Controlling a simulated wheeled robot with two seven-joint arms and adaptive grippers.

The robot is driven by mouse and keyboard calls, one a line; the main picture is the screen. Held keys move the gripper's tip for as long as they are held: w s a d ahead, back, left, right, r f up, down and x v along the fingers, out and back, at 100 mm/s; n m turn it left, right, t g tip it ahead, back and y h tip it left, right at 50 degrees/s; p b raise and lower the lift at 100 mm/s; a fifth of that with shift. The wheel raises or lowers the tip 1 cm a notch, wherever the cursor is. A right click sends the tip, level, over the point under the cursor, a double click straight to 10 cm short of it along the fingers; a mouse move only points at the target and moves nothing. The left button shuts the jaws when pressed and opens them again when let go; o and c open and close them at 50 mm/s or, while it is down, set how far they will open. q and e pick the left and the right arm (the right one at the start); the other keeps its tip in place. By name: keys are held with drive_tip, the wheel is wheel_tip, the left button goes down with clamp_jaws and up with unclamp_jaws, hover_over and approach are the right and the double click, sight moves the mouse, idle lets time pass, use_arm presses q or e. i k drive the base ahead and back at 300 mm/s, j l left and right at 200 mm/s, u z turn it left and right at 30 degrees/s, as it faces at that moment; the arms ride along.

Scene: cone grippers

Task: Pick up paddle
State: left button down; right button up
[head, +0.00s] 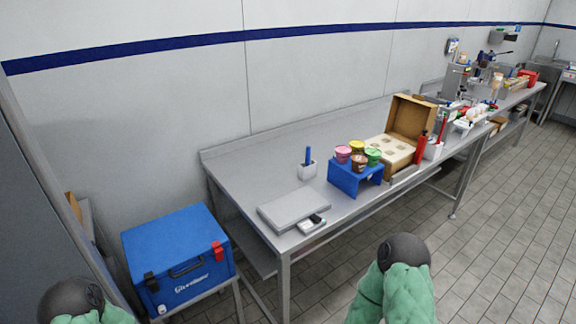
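A small blue upright piece (308,156) stands in a white holder (307,170) on the near part of the steel table. It may be the paddle, but it is too small to tell. A red upright item (441,132) stands in another white holder (433,150) further right; I cannot tell what it is. My two arms show only as green-covered parts with dark rounded ends, at the bottom left and bottom centre right. No gripper fingers are visible. Both arms are apart from the table and the items on it.
The steel table (250,160) runs along the wall. On it are a flat grey scale (293,209), a blue stand (350,181) with several coloured cups, a cardboard box (411,118) and a red bottle (421,148). A blue cooler (178,250) stands left. Tiled floor lies open at right.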

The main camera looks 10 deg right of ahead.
sight(307, 160)
drive_tip(key=z, duration=0.55)
drive_tip(key=u, duration=2.5)
drive_tip(key=z, duration=2.5)
drive_tip(key=i+l+u, duration=0.1)
drive_tip(key=u, duration=1.2)
drive_tip(key=l+u, duration=0.3)
drive_tip(key=l, duration=0.15)
drive_tip(key=l+u, duration=0.25)
drive_tip(key=l, duration=0.15)
drive_tip(key=k+l+u, duration=0.15)
drive_tip(key=l+u, duration=0.15)
drive_tip(key=k+l+u, duration=0.25)
drive_tip(key=l, duration=0.25)
drive_tip(key=l+u, duration=0.3)
drive_tip(key=k+l+u, duration=0.3)
drive_tip(key=i+l, duration=0.05)
drive_tip(key=l, duration=0.05)
